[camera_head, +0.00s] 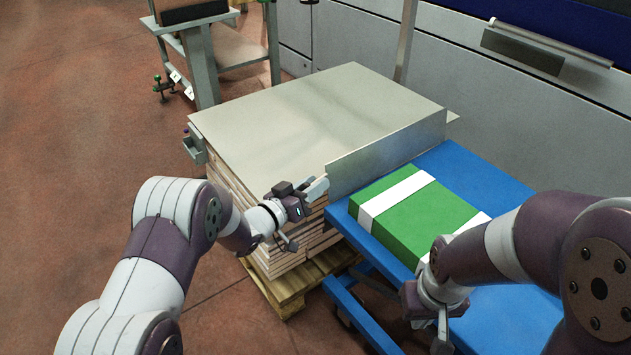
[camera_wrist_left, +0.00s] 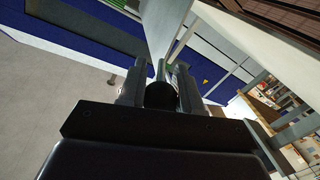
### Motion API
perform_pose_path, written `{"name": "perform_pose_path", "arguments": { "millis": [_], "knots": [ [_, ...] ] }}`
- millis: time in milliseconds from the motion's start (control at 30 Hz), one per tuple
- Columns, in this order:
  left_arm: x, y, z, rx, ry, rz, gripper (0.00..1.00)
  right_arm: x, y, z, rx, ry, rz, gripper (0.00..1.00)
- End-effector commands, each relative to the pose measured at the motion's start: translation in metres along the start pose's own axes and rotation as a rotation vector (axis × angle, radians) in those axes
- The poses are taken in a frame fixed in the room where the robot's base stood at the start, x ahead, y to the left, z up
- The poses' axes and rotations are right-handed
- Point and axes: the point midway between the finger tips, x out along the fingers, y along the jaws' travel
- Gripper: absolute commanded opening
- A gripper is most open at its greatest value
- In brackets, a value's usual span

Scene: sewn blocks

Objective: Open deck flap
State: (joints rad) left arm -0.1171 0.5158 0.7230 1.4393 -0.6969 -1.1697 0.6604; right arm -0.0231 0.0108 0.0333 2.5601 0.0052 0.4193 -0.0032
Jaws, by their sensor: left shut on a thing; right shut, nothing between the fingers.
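The deck flap (camera_head: 388,156) is a thin grey metal panel standing upright along the right edge of the pale deck (camera_head: 310,110). My left gripper (camera_head: 320,187) is at the near end of the flap, shut on its edge. In the left wrist view the flap (camera_wrist_left: 165,24) runs up and away from between the fingers of my left gripper (camera_wrist_left: 160,74). The exact contact is small and partly dark. My right gripper (camera_head: 443,335) is shut and empty, low at the near side of the blue table, apart from the flap.
A green block with white bands (camera_head: 410,212) lies on the blue table (camera_head: 485,182), close to the flap's right side. Stacked boards (camera_head: 285,258) on a wooden pallet (camera_head: 285,290) stand under the deck. A grey machine (camera_head: 480,85) is behind. Open floor (camera_head: 75,130) lies left.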

Motion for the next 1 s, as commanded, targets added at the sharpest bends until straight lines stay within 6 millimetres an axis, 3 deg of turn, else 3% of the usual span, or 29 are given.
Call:
{"name": "perform_pose_path", "arguments": {
  "millis": [33,100,400,1000],
  "knots": [
    [0.000,-0.002,-0.008,-0.038,-0.010,-0.005,0.00,-0.015,0.000,-0.002,0.000,0.000,0.000,0.00],
    [0.001,-0.006,-0.009,-0.100,-0.023,-0.007,0.00,-0.025,0.000,-0.003,0.000,0.000,0.000,0.00],
    [0.006,-0.031,-0.011,-0.380,-0.076,-0.018,0.00,-0.061,0.000,-0.007,0.000,0.000,0.000,0.00],
    [0.012,-0.067,0.009,-0.888,-0.176,-0.038,0.00,-0.091,0.000,-0.011,0.000,0.000,0.000,0.00]
  ]
}}
